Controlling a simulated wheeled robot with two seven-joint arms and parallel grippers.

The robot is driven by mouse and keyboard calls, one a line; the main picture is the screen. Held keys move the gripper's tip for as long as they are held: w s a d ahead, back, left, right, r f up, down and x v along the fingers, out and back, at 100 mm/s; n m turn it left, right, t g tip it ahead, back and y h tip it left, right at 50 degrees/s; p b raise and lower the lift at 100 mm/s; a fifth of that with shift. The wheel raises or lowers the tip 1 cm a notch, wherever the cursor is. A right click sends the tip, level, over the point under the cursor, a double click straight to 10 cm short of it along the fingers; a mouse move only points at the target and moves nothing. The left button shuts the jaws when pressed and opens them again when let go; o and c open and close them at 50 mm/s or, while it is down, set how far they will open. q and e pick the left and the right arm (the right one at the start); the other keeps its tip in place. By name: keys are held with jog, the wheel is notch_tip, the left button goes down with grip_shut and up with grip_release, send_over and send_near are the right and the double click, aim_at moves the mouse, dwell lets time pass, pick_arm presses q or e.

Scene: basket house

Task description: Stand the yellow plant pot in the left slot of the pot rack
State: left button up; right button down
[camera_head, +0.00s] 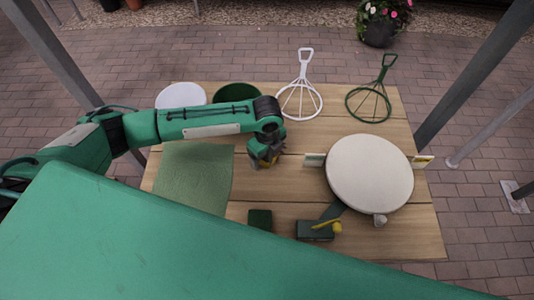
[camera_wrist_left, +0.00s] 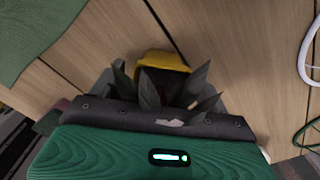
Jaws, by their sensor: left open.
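The yellow plant pot (camera_wrist_left: 163,58) shows in the left wrist view as a yellow rim with dark soil and grey-green pointed leaves. My left gripper (camera_head: 265,159) is low over the middle of the wooden table in the head view. It is open, with the pot and its leaves in front of its jaws; I cannot tell whether a finger touches the pot. The gripper hides most of the pot in the head view. I cannot clearly make out which thing is the pot rack. My right gripper is not in view.
A large pale round disc (camera_head: 370,172) covers the table's right side. White (camera_head: 300,98) and green (camera_head: 369,104) wire holders lie at the back, near a green bowl (camera_head: 237,92) and white plate (camera_head: 181,95). A green mat (camera_head: 193,178) lies left; small dark-green blocks (camera_head: 260,219) stand in front.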

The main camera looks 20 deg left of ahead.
pick_arm(q)
jog(key=shift+f, duration=0.3)
jog(key=c, duration=1.2)
notch_tip(320, 180, up, 20)
jog(key=shift+r+b, duration=0.1)
jog(key=shift+b, duration=1.1)
